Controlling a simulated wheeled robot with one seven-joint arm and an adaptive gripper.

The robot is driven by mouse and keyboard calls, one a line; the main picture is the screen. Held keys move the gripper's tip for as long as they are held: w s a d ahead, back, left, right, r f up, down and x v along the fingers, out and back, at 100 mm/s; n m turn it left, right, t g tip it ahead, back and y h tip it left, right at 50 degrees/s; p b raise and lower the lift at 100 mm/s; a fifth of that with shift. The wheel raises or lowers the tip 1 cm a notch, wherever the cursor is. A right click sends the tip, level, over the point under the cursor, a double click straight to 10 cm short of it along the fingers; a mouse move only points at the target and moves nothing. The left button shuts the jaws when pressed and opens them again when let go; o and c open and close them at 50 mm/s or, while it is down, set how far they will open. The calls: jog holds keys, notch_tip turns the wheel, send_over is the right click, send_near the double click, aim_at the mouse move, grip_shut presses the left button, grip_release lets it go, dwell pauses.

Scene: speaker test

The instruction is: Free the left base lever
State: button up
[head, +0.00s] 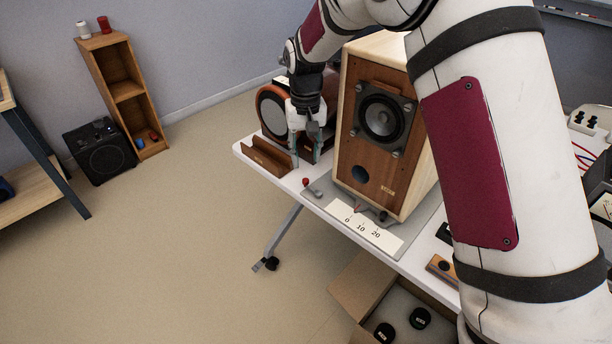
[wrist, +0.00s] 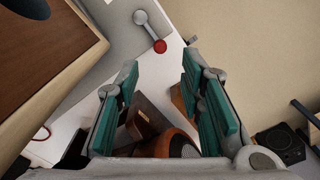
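The wooden speaker (head: 357,150) stands upright on a grey base plate (head: 430,212) on the white table. A small grey lever with a red ball knob (head: 305,182) is at the plate's left front corner. In the wrist view, the lever's red knob (wrist: 160,46) and grey rod (wrist: 149,30) lie ahead of my fingertips, apart from them. My gripper (head: 305,155) is left of the speaker, behind the lever. In the wrist view, my gripper (wrist: 160,64) has its teal-padded fingers apart with nothing gripped between them.
A brown wooden holder (head: 265,158) and an orange-rimmed round device (head: 273,112) are close by my gripper. A scale card (head: 362,228) lies before the speaker. An open cardboard box (head: 358,292) sits below the table's front edge.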

aim_at(306, 180)
notch_tip(306, 180, down, 8)
dwell(0.4)
grip_shut()
